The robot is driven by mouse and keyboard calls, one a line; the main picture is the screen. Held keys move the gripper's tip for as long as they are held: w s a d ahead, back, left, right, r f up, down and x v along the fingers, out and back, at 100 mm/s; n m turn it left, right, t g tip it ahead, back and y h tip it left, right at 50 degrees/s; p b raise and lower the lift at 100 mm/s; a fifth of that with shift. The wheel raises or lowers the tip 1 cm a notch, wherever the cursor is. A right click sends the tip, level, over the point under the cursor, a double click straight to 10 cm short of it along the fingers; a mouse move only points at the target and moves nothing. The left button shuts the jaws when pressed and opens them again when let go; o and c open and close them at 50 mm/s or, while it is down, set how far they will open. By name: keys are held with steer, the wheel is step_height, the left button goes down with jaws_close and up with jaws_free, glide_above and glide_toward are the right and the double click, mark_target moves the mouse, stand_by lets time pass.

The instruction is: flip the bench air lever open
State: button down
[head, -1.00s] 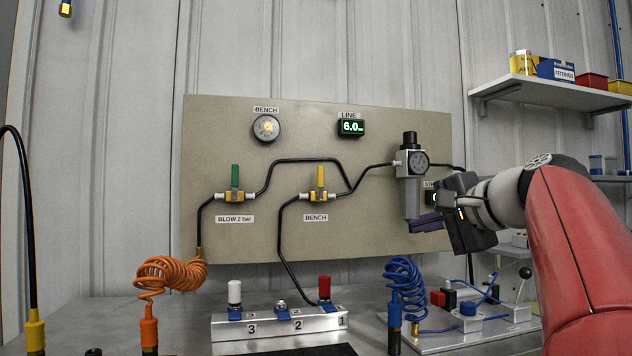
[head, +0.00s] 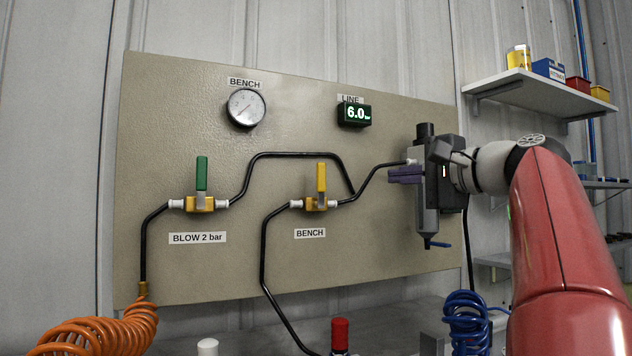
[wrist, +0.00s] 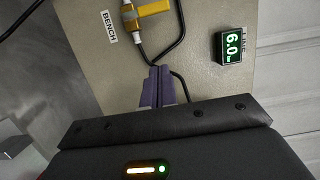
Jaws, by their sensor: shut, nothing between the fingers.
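The bench air lever (head: 321,178) is a yellow handle standing upright on a brass valve, above the BENCH label (head: 310,233) on the panel. The yellow lever (wrist: 155,8) also shows at the top of the wrist view, partly cut off by the frame edge. My gripper (head: 392,175) is to the right of the lever, apart from it, in front of the regulator. Its purple fingers (wrist: 157,86) are together with nothing between them, pointing toward the panel.
A green lever (head: 201,173) stands upright on the BLOW 2 bar valve to the left. A BENCH gauge (head: 246,109) and a LINE display (head: 354,115) reading 6.0 are above. Black hoses run along the panel (head: 200,270). A shelf (head: 540,92) with boxes is at the right.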

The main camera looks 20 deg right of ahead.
mark_target(321, 177)
steer(key=shift+w, duration=0.2)
steer(key=w+a+p, duration=0.2)
steer(key=w+a, duration=0.5)
steer(key=w, duration=0.2)
steer(key=shift+w, duration=0.2)
